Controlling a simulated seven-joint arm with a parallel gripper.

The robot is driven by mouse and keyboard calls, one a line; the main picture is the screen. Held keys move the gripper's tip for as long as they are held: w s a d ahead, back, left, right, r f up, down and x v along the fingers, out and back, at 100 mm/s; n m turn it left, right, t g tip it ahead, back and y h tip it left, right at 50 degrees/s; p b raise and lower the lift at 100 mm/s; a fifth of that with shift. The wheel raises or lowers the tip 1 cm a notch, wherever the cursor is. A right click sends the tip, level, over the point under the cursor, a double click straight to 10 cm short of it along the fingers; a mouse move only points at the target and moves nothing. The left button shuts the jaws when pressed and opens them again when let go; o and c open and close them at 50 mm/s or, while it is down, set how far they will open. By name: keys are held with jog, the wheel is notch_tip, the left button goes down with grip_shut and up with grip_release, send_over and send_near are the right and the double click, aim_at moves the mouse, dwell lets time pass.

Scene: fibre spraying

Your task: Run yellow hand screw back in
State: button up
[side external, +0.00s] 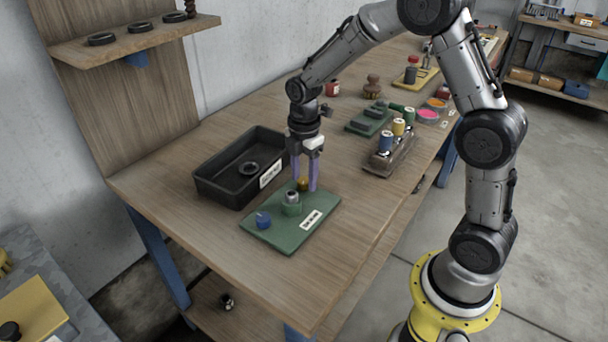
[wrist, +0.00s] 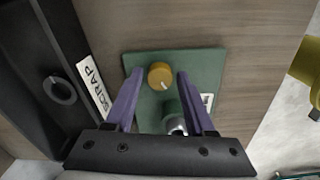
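The yellow hand screw (side external: 303,184) stands at the back of a green plate (side external: 272,235) on the wooden bench. In the wrist view the yellow screw (wrist: 160,76) shows from above as a round knob with a pale mark on its top. My gripper (side external: 305,187) points down over the plate, and its purple fingers are apart. In the wrist view my gripper (wrist: 154,73) has one finger on each side of the yellow screw, with gaps between. A green block with a metal fitting (side external: 291,203) stands in the middle of the plate. A blue knob (side external: 263,220) sits at its left.
A black tray (side external: 215,192), labelled SCRAP in the wrist view, stands left of the plate with a dark ring (side external: 248,168) inside. A holder with spools (side external: 378,168) stands to the right. Bare bench lies in front of the plate.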

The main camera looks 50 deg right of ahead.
grip_shut()
jog(key=m, duration=0.4)
jog(key=shift+m, duration=0.3)
jog(key=m, duration=0.5)
jog(key=shift+r, duration=0.1)
jog(key=m, duration=0.7)
jog(key=shift+m, duration=0.3)
jog(key=m, duration=0.6)
jog(key=shift+m, duration=0.3)
